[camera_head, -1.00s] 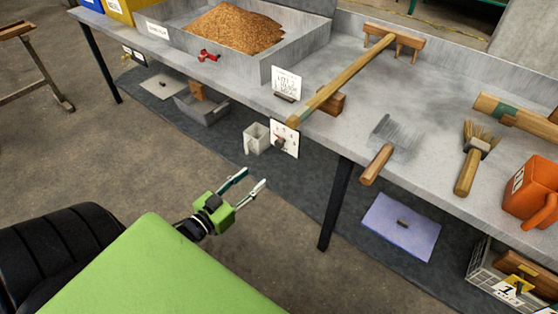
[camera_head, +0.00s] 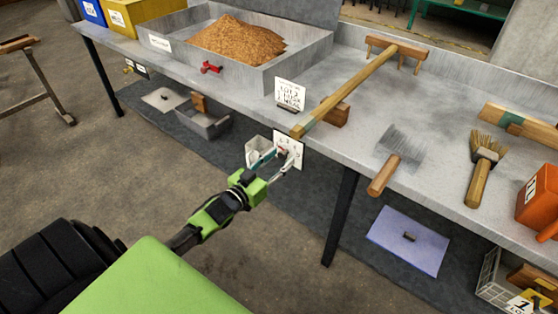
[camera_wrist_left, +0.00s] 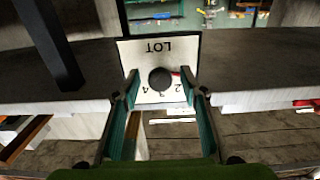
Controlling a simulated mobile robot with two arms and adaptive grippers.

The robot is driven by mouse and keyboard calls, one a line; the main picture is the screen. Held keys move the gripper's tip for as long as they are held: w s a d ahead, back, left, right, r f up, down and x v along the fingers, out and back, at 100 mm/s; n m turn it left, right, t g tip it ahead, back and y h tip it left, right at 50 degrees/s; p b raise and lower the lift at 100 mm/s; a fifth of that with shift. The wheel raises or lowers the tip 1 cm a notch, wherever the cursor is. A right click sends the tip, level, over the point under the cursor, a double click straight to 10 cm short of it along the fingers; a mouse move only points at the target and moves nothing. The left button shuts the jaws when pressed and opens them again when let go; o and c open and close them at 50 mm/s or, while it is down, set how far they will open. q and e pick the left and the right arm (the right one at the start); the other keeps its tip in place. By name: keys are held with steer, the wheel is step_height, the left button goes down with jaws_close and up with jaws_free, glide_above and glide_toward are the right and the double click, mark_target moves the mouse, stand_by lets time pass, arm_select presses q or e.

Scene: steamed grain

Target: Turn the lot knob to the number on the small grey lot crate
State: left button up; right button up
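The lot knob is a dark round knob (camera_wrist_left: 161,79) on a white plate (camera_wrist_left: 150,50) marked LOT with numbers, seen upside down in the left wrist view. The plate (camera_head: 290,142) hangs at the table's front edge in the head view. My left gripper (camera_head: 276,163) is open, its fingers pointing at the plate. In the left wrist view its fingertips (camera_wrist_left: 165,85) stand apart on either side of the knob; I cannot tell if they touch it. A grey crate with a yellow tag and a "1" card (camera_head: 519,304) is partly cut off at lower right. My right gripper is not in view.
The table (camera_head: 350,150) holds a grain tray (camera_head: 165,45), a wooden rake (camera_head: 350,88), brushes and an orange jug (camera_head: 540,200). A table leg (camera_head: 340,215) stands right of my gripper. A lilac board (camera_head: 400,250) lies below.

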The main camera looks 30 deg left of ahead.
arm_select(q)
steer(key=shift+w, duration=0.1)
steer(key=c, duration=1.1)
